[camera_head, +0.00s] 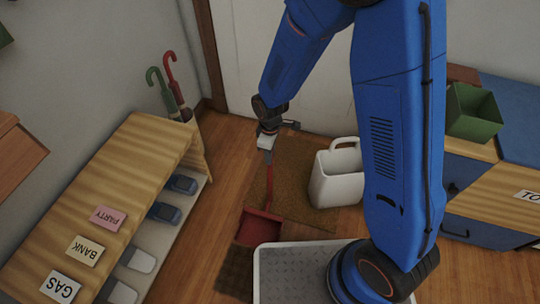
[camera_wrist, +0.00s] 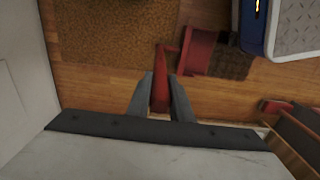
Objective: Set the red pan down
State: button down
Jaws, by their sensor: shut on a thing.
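The red pan (camera_head: 260,228) is a dustpan with a long red handle, low over the floor beside the front edge of my base. My gripper (camera_head: 267,150) points down and is shut on the upper end of the handle. In the wrist view my gripper's two grey fingers (camera_wrist: 161,98) stand on either side of the red handle, and the red pan (camera_wrist: 197,52) shows beyond them. I cannot tell whether the pan touches the floor.
A brown mat (camera_head: 288,170) lies under a white bin-like container (camera_head: 337,178) right of the handle. A dark brown mat (camera_head: 236,272) lies by the pan. A wooden shelf (camera_head: 125,180) with shoes stands left, umbrellas (camera_head: 172,85) behind it. Bare floor (camera_head: 210,220) lies between shelf and pan.

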jog(key=shift+f, duration=0.35)
jog(key=c, duration=1.6)
grip_release()
